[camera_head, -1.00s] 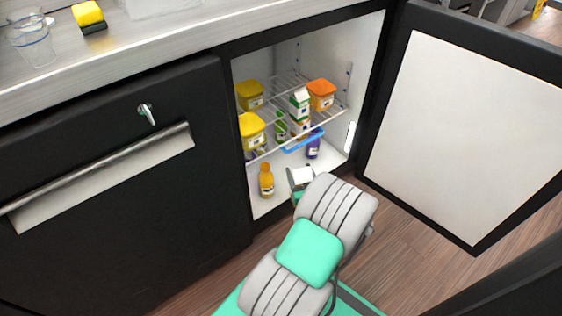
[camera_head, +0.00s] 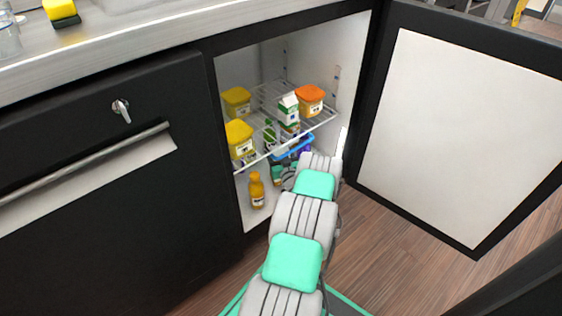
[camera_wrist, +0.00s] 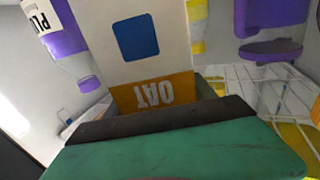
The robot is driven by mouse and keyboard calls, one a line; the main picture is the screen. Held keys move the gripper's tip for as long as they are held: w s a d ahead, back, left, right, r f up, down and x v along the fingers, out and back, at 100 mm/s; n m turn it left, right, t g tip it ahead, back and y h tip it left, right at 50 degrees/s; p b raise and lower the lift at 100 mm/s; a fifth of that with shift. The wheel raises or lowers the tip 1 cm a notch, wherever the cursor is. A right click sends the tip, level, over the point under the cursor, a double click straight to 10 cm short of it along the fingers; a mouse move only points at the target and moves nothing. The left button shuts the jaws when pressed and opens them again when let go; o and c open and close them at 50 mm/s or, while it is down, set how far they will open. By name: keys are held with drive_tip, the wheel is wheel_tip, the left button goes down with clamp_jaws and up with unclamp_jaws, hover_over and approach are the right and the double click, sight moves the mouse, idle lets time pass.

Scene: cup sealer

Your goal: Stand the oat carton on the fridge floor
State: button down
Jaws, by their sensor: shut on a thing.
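The oat carton (camera_wrist: 150,45) fills the middle of the wrist view, white with a blue square and an orange band whose OAT lettering appears upside down. My gripper (camera_wrist: 165,108) is shut on it, with a green, dark-edged finger across its near side. In the head view my gripper (camera_head: 283,174) is inside the open fridge, below the wire shelf. The carton it holds is hidden there by my arm and gripper. The fridge floor (camera_head: 262,210) shows as a white strip; I cannot tell whether the carton touches it.
An orange bottle (camera_head: 257,190) stands on the floor left of my gripper. The wire shelf (camera_head: 262,152) above holds yellow tubs (camera_head: 239,138), an orange tub (camera_head: 309,99) and a white-topped carton (camera_head: 289,108). The door (camera_head: 450,130) is open at right.

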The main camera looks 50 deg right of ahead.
drive_tip(key=shift+w+d+r, duration=0.2)
drive_tip(key=shift+w+d, duration=0.1)
drive_tip(key=shift+w+f+b, duration=0.1)
drive_tip(key=shift+f+b, duration=1.1)
drive_tip(key=shift+f, duration=0.5)
drive_tip(key=shift+f, duration=0.15)
drive_tip(key=shift+c, duration=1.6)
unclamp_jaws()
drive_tip(key=shift+f, duration=0.15)
